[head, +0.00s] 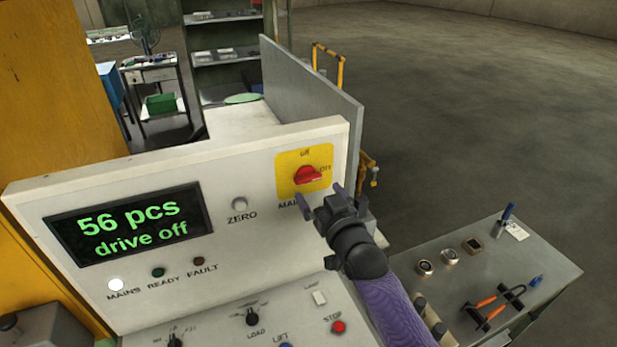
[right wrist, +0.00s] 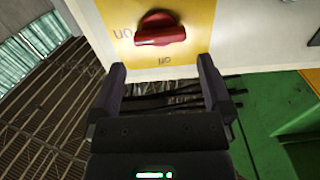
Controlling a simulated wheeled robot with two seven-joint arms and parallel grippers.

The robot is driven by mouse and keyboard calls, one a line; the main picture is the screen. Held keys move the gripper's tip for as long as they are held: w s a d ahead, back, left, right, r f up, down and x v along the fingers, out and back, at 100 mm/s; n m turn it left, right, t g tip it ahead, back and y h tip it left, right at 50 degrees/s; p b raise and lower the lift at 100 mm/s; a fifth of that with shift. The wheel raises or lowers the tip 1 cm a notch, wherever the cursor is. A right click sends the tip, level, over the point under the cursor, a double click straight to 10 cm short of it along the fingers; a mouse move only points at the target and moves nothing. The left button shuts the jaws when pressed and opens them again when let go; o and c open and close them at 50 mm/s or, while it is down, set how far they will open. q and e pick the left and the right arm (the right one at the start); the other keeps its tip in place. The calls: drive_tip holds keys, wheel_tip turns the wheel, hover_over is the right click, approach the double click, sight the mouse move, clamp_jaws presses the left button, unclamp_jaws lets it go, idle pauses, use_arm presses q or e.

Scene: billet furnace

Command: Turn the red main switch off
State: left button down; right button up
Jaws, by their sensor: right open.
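The red main switch (head: 308,175) sits on a yellow plate (head: 284,163) at the upper right of the white control panel. Its handle lies roughly level and points toward the "on" mark; "off" is at the top of the plate. In the right wrist view the red switch (right wrist: 160,29) is just beyond the fingertips, turned round in the picture. My right gripper (head: 320,194) is open and empty, just below and in front of the switch, apart from it. Its two fingers (right wrist: 161,66) show in the right wrist view. My left gripper is not in view.
The panel has a display (head: 131,223) reading "56 pcs drive off", a lit white MAINS lamp (head: 115,285) and a ZERO button (head: 239,204). Below are knobs and a red STOP button (head: 338,327). A grey side table (head: 540,262) with tools stands right. Open floor lies beyond.

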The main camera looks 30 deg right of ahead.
sight(310, 181)
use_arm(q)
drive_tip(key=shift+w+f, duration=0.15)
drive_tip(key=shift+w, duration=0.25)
use_arm(e)
drive_tip(key=w, duration=0.5)
drive_tip(key=shift+w+d+f, duration=0.1)
drive_tip(key=shift+w+d, duration=0.1)
drive_tip(key=c, duration=1)
drive_tip(key=shift+o, duration=0.2)
